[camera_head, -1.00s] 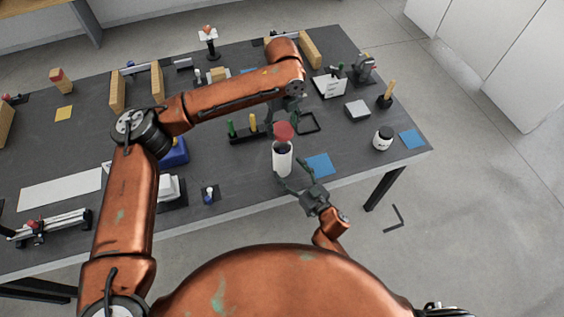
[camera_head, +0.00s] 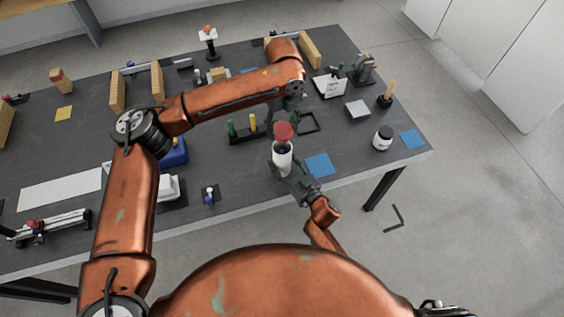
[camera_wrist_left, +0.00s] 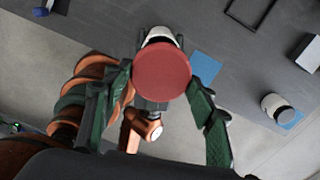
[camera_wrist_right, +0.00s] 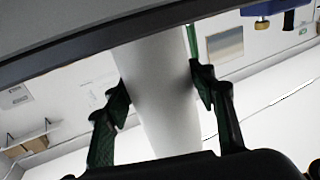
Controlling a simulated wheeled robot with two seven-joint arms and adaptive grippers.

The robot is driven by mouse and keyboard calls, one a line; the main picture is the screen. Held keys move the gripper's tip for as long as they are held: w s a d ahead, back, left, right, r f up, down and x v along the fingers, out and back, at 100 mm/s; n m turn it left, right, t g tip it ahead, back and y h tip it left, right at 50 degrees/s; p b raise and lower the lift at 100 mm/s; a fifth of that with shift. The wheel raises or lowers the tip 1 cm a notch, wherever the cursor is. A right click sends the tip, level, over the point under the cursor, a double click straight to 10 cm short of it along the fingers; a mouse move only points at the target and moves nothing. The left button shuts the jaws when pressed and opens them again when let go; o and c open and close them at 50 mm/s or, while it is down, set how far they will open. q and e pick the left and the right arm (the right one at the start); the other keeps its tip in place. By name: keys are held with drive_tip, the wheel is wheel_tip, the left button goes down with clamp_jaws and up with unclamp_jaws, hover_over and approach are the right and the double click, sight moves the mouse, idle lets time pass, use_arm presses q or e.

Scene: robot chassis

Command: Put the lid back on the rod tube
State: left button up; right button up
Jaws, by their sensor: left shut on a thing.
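The red round lid (camera_head: 283,131) is in my left gripper (camera_head: 287,117), right above the tube. In the left wrist view the lid (camera_wrist_left: 162,74) sits between the fingers and covers most of the tube's top. The white rod tube (camera_head: 282,162) stands upright near the table's front edge, its dark mouth partly showing; lid and tube look apart. My right gripper (camera_head: 291,184) is at the tube's lower part. In the right wrist view its fingers lie on both sides of the tube (camera_wrist_right: 160,95), very close; contact is unclear.
A blue square (camera_head: 319,165) lies right of the tube. A black-lidded white jar (camera_head: 383,138) stands farther right. A dark stand with green and yellow pegs (camera_head: 247,133) is behind left. A black frame (camera_head: 308,122) lies behind right. The front table edge is close to my right gripper.

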sight(282, 159)
drive_tip(key=c, duration=1.3)
use_arm(q)
drive_tip(key=shift+f, duration=2.5)
drive_tip(key=shift+f, duration=0.1)
drive_tip(key=shift+f, duration=0.75)
drive_tip(key=shift+f, duration=0.65)
drive_tip(key=o, duration=0.9)
